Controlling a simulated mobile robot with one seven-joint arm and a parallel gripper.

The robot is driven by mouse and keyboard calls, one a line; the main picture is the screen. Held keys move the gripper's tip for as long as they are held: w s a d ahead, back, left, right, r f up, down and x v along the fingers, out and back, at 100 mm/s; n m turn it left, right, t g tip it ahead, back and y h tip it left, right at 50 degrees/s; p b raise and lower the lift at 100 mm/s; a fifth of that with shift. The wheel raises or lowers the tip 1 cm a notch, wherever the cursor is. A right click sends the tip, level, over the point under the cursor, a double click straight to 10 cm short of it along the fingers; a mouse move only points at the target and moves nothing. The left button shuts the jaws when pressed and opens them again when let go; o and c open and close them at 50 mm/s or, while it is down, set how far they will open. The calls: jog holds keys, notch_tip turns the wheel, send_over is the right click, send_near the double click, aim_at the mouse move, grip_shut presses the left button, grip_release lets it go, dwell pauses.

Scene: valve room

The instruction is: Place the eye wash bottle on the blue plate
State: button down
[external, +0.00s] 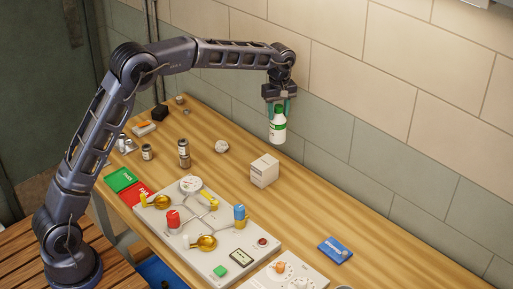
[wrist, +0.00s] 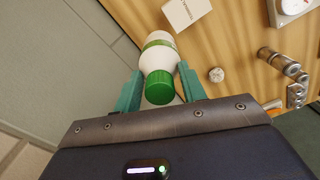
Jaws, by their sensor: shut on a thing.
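The eye wash bottle (external: 278,128) is white with a green label and a green cap. My gripper (external: 279,106) is shut on it near the cap and holds it upright in the air, near the wall side of the table. In the wrist view the bottle (wrist: 158,62) sits between the two teal fingers (wrist: 160,90), cap toward the camera. A flat blue plate (external: 336,251) with white markings lies on the table at the lower right, well away from my gripper. The plate does not show in the wrist view.
A white box (external: 264,171) stands on the table below and left of the bottle. A grey valve panel (external: 195,225) fills the front middle. A white panel (external: 285,273) with a knob lies left of the blue plate. Grey canisters (external: 183,154) stand farther left. The tiled wall (external: 370,130) borders the table.

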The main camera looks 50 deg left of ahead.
jog(key=s+d+r+m, duration=0.3)
jog(key=s+d+m, duration=0.15)
jog(key=d, duration=0.95)
jog(key=s+d+r+m, duration=0.25)
jog(key=s+d, duration=0.35)
jog(key=d, duration=0.8)
jog(key=s+d+r+m, duration=0.2)
jog(key=s+d+m, duration=0.3)
jog(key=d, duration=0.9)
notch_tip(320, 180, down, 19)
jog(key=shift+s+a, duration=0.15)
jog(key=shift+a, duration=0.05)
jog(key=shift+f, duration=0.1)
jog(key=c, duration=0.8)
grip_release()
